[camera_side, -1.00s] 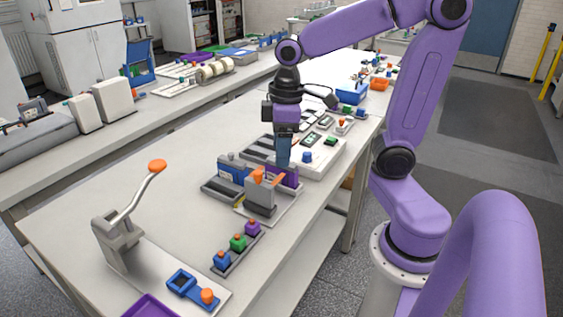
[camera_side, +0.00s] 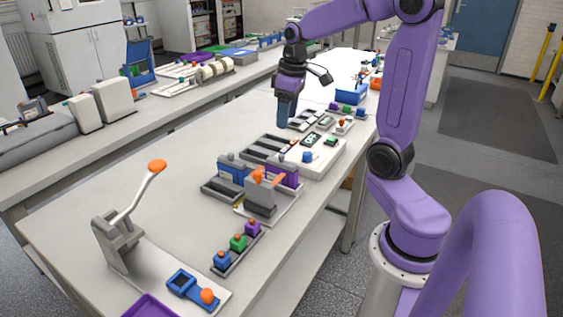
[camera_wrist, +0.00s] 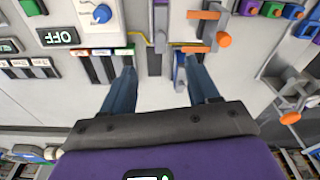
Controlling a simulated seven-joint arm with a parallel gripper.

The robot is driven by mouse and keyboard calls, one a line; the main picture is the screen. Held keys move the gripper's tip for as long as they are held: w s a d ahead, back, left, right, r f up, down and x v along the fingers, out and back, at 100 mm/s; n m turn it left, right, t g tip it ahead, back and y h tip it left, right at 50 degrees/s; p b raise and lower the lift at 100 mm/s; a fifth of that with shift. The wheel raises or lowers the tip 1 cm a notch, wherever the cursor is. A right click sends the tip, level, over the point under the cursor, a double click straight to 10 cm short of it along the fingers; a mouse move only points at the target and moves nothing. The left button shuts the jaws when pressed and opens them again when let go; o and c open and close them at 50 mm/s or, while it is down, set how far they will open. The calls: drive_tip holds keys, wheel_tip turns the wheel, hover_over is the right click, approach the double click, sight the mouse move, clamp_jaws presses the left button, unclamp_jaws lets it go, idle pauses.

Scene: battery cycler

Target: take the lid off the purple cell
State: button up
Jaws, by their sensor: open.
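The purple cell (camera_side: 286,174) stands upright behind the grey clamp fixture (camera_side: 260,197) with orange handles. In the wrist view, a purple top (camera_wrist: 160,14) shows near the fixture's orange handles, above and between my fingers. I cannot make out a separate lid on it. My gripper (camera_side: 286,120) is in the air beyond the fixture, clear of the purple cell. In the wrist view its blue-grey fingers (camera_wrist: 161,72) are spread wide with nothing held between them.
A blue cell (camera_side: 233,170) sits in a grey rack left of the fixture. A white device with a blue knob (camera_side: 307,157) stands behind it. A lever press (camera_side: 118,240) stands at the front left.

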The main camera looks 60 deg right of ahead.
sight(282, 155)
drive_tip(key=f, duration=0.4)
drive_tip(key=w+f, duration=0.1)
drive_tip(key=f, duration=0.8)
drive_tip(key=shift+w+a+f, duration=0.1)
drive_tip(key=shift+w+a, duration=0.05)
drive_tip(key=shift+a, duration=0.1)
drive_tip(key=shift+c, duration=0.2)
clamp_jaws()
